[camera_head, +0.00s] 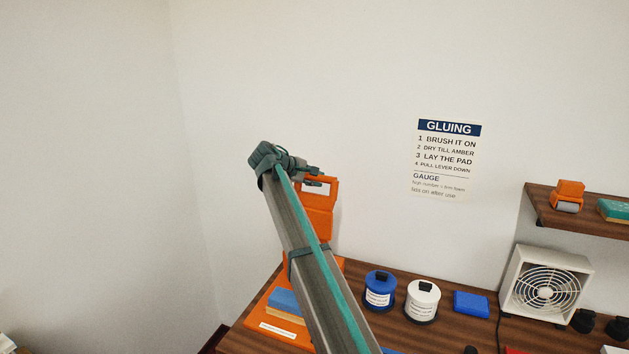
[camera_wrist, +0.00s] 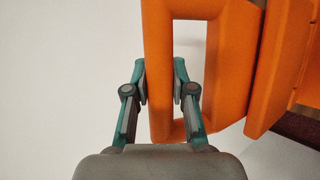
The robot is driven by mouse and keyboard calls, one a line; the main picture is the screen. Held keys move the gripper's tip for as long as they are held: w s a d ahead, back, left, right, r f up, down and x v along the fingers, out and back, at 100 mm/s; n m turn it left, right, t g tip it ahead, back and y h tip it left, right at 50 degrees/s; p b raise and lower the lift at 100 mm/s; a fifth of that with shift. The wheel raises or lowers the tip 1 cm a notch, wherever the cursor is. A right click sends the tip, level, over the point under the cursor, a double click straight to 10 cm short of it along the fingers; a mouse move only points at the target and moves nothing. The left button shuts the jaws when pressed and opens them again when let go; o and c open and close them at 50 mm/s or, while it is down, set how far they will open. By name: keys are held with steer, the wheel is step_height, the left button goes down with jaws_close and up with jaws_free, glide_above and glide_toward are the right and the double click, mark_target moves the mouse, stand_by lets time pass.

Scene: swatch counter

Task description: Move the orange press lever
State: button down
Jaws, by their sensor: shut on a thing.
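The orange press lever (camera_head: 320,205) stands up at the back left of the counter, with a loop-shaped handle at its top. In the wrist view the handle's bar (camera_wrist: 160,75) runs between my fingers. My gripper (camera_head: 315,179) is shut on this bar; it also shows in the wrist view (camera_wrist: 162,85), with one finger on the outside and one inside the loop. The orange press base (camera_head: 265,325) sits below on the counter, with a blue and tan block (camera_head: 285,301) on it. My arm hides part of the lever and the base.
A blue tin (camera_head: 379,290), a white tin (camera_head: 422,301) and a blue pad (camera_head: 471,304) stand right of the press on the wooden counter (camera_head: 451,335). A fan (camera_head: 545,285) is further right, under a shelf (camera_head: 580,225). The wall is close behind the lever.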

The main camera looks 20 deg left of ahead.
steer(key=c, duration=0.9)
jaws_free()
steer(key=shift+c, duration=0.2)
steer(key=shift+s, duration=0.1)
steer(key=v, duration=1.2)
